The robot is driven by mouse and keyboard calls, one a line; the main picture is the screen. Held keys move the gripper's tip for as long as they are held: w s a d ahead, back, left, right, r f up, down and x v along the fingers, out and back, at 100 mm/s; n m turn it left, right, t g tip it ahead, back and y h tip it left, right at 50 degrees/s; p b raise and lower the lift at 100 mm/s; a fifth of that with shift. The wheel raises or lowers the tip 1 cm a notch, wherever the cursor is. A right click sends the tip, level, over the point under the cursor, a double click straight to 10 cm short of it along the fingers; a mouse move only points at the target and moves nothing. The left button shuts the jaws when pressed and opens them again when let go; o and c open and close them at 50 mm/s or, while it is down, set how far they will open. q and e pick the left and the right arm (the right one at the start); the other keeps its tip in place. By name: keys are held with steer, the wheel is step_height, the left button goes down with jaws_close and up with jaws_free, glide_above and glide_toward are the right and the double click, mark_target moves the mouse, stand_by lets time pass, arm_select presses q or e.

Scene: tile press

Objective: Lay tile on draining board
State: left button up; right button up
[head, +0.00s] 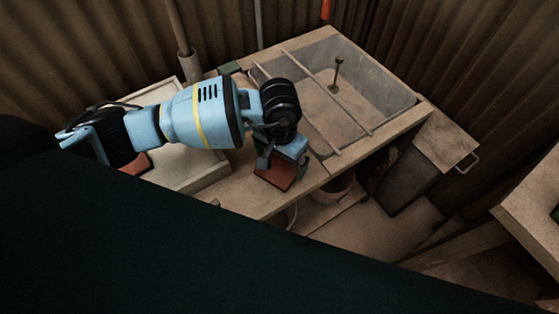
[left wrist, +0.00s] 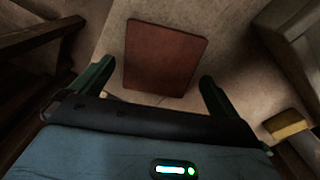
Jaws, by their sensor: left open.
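A flat red-brown tile (head: 273,178) lies on the pale wooden worktop (head: 240,200) near its front edge, left of the sink. In the left wrist view the whole tile (left wrist: 165,58) shows flat on a pale surface. My left gripper (head: 283,168) is over the tile, covering part of it in the head view. Its fingers (left wrist: 156,72) are open, one on each side of the tile's near end, with gaps between. Another reddish tile (head: 136,163) lies on a whitish tray or board (head: 193,171), partly behind my arm. I cannot tell which surface is the draining board. My right gripper is not in view.
A grey sink (head: 385,95) with two thin bars (head: 318,85) across it and an upright post (head: 337,75) stands right of the tile. A bucket (head: 335,188) sits below the worktop edge. Another wooden surface (head: 530,205) stands at far right. Corrugated walls close off the back.

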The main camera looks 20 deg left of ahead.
mark_target(280, 167)
arm_select(q)
step_height(280, 167, up, 10)
steer(key=shift+r, duration=0.15)
stand_by(0.4)
